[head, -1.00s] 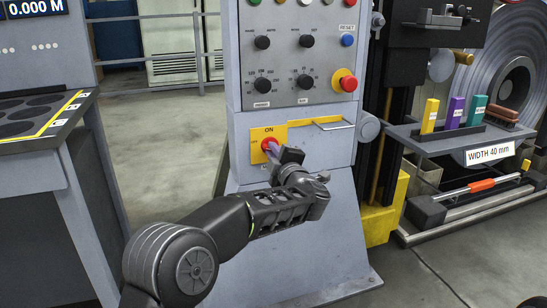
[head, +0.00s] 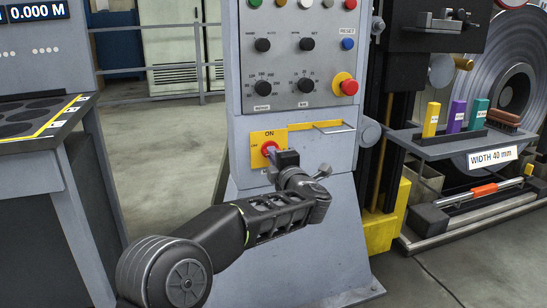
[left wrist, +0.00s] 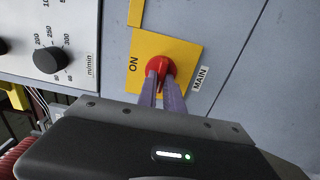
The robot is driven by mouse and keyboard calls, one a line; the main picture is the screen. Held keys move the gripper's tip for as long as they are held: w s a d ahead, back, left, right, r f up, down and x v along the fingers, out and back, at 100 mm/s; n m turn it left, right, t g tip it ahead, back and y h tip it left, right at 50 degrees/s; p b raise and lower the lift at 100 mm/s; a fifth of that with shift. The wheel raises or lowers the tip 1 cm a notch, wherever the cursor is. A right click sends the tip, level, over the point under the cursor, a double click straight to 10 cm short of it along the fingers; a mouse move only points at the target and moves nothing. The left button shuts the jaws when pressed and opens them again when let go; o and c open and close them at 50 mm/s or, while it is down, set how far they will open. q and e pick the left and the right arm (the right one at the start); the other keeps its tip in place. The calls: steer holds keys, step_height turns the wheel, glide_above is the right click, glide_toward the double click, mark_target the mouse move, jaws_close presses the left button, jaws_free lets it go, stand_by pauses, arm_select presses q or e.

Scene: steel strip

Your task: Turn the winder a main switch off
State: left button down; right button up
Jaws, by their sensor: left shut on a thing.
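The main switch is a red rotary knob (head: 267,147) on a yellow plate (head: 257,136) marked ON at its top, on the grey control column. In the left wrist view the red knob (left wrist: 162,67) sits on the yellow plate (left wrist: 185,48), with ON to its left and a MAIN label (left wrist: 200,78) to its right. My left gripper (head: 272,151) is at the knob from the front right. Its two purple-grey fingers (left wrist: 163,92) are shut on the knob and cover part of its handle, so its exact angle is hard to read. My right gripper is in no view.
Above the switch is a panel (head: 290,100) with black dials and a red emergency button (head: 348,87). A shelf (head: 440,146) with coloured blocks stands further right. Open floor lies left of the column.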

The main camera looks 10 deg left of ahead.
arm_select(q)
steer(key=c, duration=1.5)
jaws_free()
steer(key=p+v, duration=0.1)
steer(key=v, duration=0.7)
steer(key=shift+p, duration=0.4)
steer(key=shift+w, duration=0.1)
